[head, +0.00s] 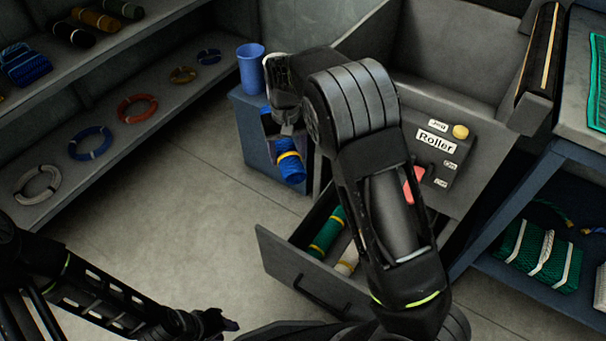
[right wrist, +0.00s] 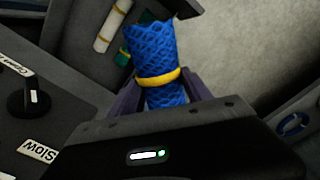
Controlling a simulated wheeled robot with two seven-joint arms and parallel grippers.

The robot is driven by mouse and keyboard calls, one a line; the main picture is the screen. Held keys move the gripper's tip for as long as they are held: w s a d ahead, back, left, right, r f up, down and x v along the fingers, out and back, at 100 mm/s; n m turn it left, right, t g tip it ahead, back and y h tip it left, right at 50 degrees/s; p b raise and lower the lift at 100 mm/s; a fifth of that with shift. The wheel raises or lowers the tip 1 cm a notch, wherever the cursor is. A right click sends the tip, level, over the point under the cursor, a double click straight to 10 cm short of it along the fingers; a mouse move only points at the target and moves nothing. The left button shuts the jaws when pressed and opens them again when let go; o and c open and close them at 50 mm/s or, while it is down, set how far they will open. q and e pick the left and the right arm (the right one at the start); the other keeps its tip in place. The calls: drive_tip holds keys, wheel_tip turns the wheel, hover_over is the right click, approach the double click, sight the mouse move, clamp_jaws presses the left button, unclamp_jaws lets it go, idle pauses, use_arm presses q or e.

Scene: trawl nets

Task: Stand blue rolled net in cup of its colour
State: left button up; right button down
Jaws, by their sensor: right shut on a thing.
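The blue rolled net (head: 291,168) with a yellow band is held in my right gripper (head: 287,130). In the head view it hangs tilted below the gripper, beside the blue cabinet. In the right wrist view the net (right wrist: 153,48) sits between the two fingers, close to its yellow band. A blue cup (head: 251,72) stands upright on the blue cabinet, left of my right gripper and apart from the net. My left gripper (head: 222,322) is low at the bottom of the head view, away from the net; its jaw opening is unclear.
The blue cabinet (head: 240,130) stands against the roller machine (head: 440,75). An open drawer (head: 300,275) holds a green rolled net (head: 327,232) and a white one (head: 347,260). Shelves with coils and rolled nets line the left. The floor between is clear.

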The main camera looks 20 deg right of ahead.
drive_tip(key=shift+n, duration=0.5)
drive_tip(key=r+p, duration=0.2)
drive_tip(key=r, duration=0.1)
drive_tip(key=a+r+p, duration=0.1)
drive_tip(key=r+p, duration=0.1)
drive_tip(key=r, duration=0.1)
drive_tip(key=s+r+p, duration=0.1)
drive_tip(key=r+p, duration=0.1)
drive_tip(key=r, duration=0.1)
drive_tip(key=shift+a, duration=0.25)
drive_tip(key=s+r+p, duration=0.4)
drive_tip(key=s+p, duration=0.4)
drive_tip(key=p, duration=0.6)
drive_tip(key=shift+s+d+r+p, duration=0.2)
drive_tip(key=shift+s+d+p, duration=0.1)
drive_tip(key=shift+s+p, duration=0.1)
